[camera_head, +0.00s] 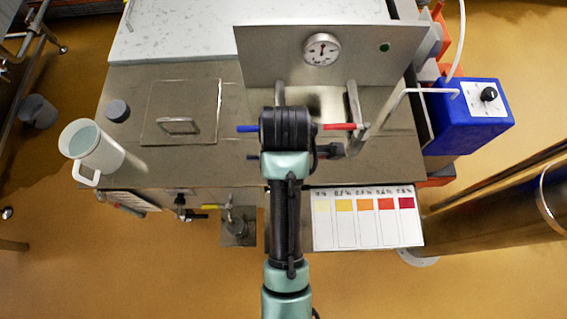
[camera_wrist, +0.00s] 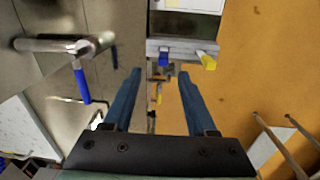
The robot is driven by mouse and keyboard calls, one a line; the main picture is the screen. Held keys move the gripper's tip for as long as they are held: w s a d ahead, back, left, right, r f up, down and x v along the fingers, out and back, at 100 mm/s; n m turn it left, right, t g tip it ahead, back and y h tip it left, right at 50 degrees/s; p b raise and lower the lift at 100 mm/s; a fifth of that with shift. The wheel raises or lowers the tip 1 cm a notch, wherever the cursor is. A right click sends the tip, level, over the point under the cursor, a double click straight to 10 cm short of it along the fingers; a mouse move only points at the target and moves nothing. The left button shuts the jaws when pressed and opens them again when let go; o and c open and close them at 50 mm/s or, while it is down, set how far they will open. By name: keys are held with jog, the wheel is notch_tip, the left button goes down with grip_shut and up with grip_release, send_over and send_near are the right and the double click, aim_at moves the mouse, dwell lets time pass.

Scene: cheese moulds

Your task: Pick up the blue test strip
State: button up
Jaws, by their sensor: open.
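No blue test strip can be told for sure. In the wrist view a small blue piece (camera_wrist: 163,58) and a yellow piece (camera_wrist: 207,60) stick out from a grey bar (camera_wrist: 182,46); I cannot tell whether the blue one is the strip. My gripper (camera_wrist: 160,74) is open and empty, its fingertips appearing just below the bar in the picture. A blue lever (camera_wrist: 80,82) hangs from a metal tap at left. In the head view my wrist hides the fingers; a blue bar (camera_head: 247,128) shows left of it and a red bar (camera_head: 340,126) right.
A colour chart card (camera_head: 367,217) with yellow to red patches lies at the counter's front right. A white jug (camera_head: 95,148) stands at left, a blue box (camera_head: 467,117) at right. A gauge panel (camera_head: 265,55) rises behind my wrist.

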jog(key=shift+s+r, duration=0.3)
jog(key=shift+r, duration=0.1)
jog(key=shift+s+f+g, duration=0.1)
jog(key=shift+f+g, duration=0.05)
jog(key=shift+g, duration=0.15)
notch_tip(320, 180, down, 7)
jog(key=shift+r, duration=0.1)
jog(key=shift+w+a+f+p, duration=0.15)
jog(key=shift+f+p, duration=0.1)
jog(key=shift+f, duration=1.25)
jog(key=shift+w+a+f+p, duration=0.15)
jog(key=shift+f+p, duration=0.1)
jog(key=shift+f, duration=1.25)
grip_shut()
